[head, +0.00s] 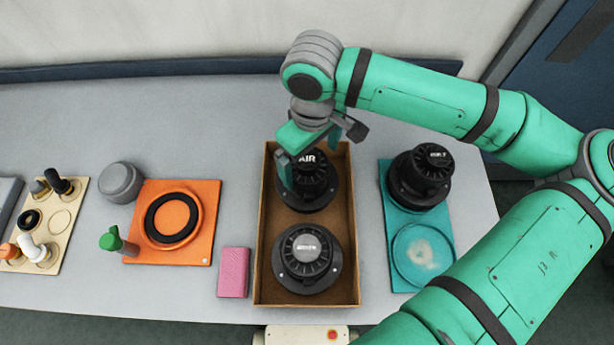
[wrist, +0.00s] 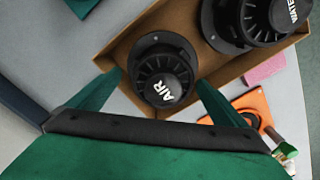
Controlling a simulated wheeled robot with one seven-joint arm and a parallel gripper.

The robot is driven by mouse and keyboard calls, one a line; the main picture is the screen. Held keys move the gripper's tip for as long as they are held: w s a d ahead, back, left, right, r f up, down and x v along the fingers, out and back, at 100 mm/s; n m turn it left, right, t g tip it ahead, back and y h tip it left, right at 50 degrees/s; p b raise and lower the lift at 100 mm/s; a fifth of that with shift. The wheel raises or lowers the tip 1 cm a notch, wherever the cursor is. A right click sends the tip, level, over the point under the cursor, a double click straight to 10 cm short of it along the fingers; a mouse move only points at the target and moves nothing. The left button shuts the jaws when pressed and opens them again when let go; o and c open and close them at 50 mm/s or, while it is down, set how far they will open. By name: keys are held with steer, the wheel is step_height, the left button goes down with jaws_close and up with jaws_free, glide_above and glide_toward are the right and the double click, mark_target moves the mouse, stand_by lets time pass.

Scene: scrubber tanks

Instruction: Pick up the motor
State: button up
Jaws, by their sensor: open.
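A black motor labelled AIR (head: 312,182) stands upright in the back half of a brown cardboard box. In the wrist view the AIR motor (wrist: 163,82) lies between my two open fingers. My gripper (wrist: 155,95) is open and empty, and in the head view my gripper (head: 310,165) is over the back of the box, hiding part of this motor. A second black motor with a grey cap (head: 307,258) stands in the front half of the box; its label reads WATER in the wrist view (wrist: 285,15). A third black motor (head: 422,175) stands on a teal tray; its label is hard to read.
The brown box (head: 259,235) has low walls around both motors. The teal tray (head: 397,278) has an empty round recess in front. Left are a pink block (head: 233,272), an orange plate with a black ring (head: 204,250), a grey knob (head: 121,182) and a beige rack (head: 70,232).

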steer(key=f, duration=0.1)
steer(key=a+f, duration=0.1)
steer(key=f, duration=0.1)
steer(key=shift+f, duration=0.85)
steer(key=shift+r, duration=0.1)
steer(key=c, duration=2.1)
steer(key=shift+c, duration=0.2)
